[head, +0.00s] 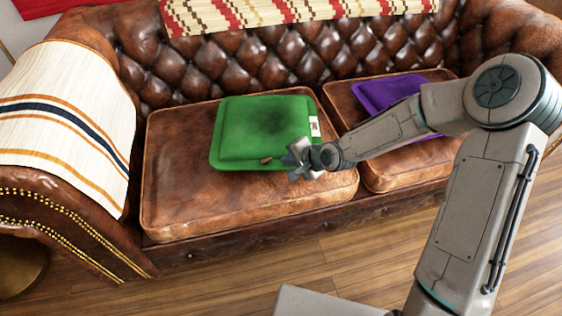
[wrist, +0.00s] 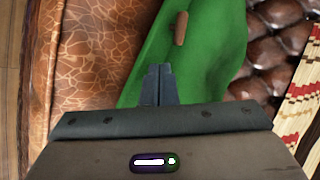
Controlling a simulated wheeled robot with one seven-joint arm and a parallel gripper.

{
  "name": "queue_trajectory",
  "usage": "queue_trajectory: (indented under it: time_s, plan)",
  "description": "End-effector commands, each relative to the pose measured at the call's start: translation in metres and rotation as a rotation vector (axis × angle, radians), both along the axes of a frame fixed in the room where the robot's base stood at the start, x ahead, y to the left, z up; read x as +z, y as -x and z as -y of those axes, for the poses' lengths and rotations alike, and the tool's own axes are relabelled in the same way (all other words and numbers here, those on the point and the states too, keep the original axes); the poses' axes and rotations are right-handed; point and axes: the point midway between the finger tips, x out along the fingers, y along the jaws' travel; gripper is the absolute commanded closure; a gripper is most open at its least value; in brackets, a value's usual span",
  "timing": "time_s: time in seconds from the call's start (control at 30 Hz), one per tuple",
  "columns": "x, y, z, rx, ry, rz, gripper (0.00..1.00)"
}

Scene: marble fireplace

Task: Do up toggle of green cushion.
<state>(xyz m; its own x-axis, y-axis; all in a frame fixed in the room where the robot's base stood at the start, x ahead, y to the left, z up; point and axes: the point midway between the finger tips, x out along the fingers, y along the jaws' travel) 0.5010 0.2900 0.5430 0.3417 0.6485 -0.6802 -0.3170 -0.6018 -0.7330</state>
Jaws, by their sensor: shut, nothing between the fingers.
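The green cushion (head: 258,128) lies flat on the left seat of the brown leather sofa. A brown toggle (head: 266,160) shows at its front edge, near my gripper (head: 294,160). In the wrist view the toggle (wrist: 181,28) lies on the green cushion (wrist: 205,60), ahead of my gripper (wrist: 158,72) and a little to the right, apart from the fingertips. My gripper is shut and empty, at the cushion's front right edge. Whether the toggle is through a loop cannot be told; my gripper hides part of that edge.
A purple cushion (head: 395,94) lies on the right seat, partly behind my arm. A white tag (head: 314,126) is on the green cushion's right side. A striped throw (head: 62,118) covers the left armrest. The left part of the seat (head: 175,165) is clear.

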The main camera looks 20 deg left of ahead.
Motion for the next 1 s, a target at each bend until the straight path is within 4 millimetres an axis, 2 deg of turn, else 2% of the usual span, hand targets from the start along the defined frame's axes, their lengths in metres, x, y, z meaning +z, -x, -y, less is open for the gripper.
queue_trajectory:
  time_s: [0.67, 0.77, 0.93, 1.0]
  plan:
    - [0.0, 0.016, -0.006, -0.001, 0.001, -0.001, 1.0]
    - [0.002, 0.02, 0.002, -0.002, 0.0, -0.002, 1.0]
    - [0.004, 0.035, 0.03, -0.008, 0.001, -0.005, 1.0]
    - [0.019, 0.039, 0.041, -0.014, 0.001, 0.0, 1.0]
